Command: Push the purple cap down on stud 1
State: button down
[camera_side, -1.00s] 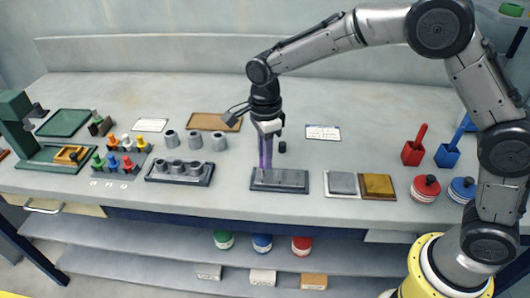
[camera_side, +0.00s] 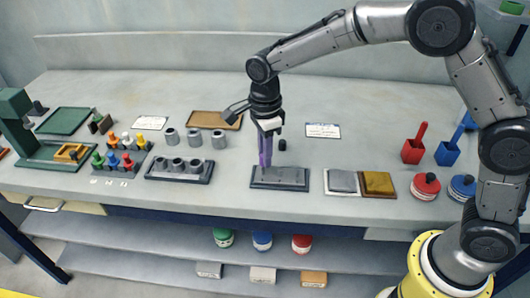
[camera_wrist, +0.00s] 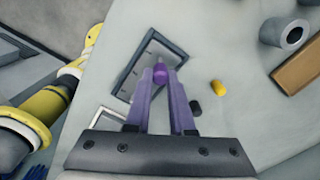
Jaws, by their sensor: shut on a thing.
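My gripper (camera_side: 265,163) points down over the left part of a dark-edged grey rack plate (camera_side: 290,179). Its long purple fingers are shut on the purple cap (camera_wrist: 160,72), which shows between the fingertips in the wrist view. The rack plate also shows there (camera_wrist: 128,78), beyond and to the left of the fingertips. In the side view the fingers hide the cap. I cannot make out stud 1 or tell whether the cap touches it.
A dark cylinder (camera_side: 282,145) stands behind the rack. A small yellow piece (camera_wrist: 218,87) lies near it in the wrist view.

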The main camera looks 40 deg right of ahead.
aim_at(265, 173)
jog(key=shift+f, duration=1.65)
jog(key=c, duration=0.7)
grip_release()
jog(key=shift+r, duration=0.1)
notch_tip(265, 173, up, 14)
jog(key=shift+f, duration=0.2)
